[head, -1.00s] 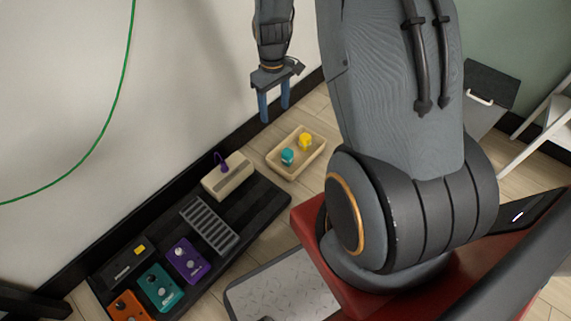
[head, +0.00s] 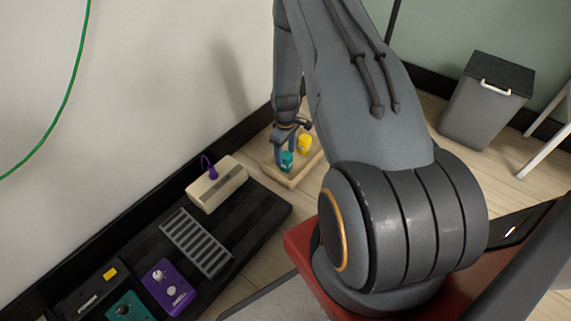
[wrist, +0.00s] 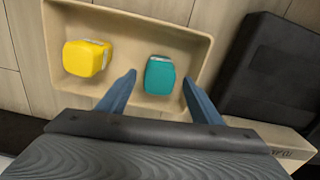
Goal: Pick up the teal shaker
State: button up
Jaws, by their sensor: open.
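The teal shaker (wrist: 159,76) lies in a shallow beige tray (wrist: 150,14) on the floor, near one side of it. It also shows in the head view (head: 287,160), partly covered by my gripper. My gripper (wrist: 163,82) is open, with its two blue fingers on either side of the teal shaker's near end in the wrist view. In the head view my gripper (head: 286,158) is low over the tray. I cannot tell whether the fingers touch the shaker.
A yellow shaker (wrist: 85,58) lies in the same tray, left of the left finger. A black pedalboard (head: 258,206) with several pedals and a cream box (head: 218,186) sits beside the tray. A grey bin (head: 485,105) stands at the right by the wall.

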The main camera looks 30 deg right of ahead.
jog(key=shift+d+f+b, duration=0.15)
jog(key=shift+f+b, duration=1.55)
jog(key=shift+f, duration=1.15)
jog(key=shift+r, duration=0.1)
jog(key=c, duration=1.2)
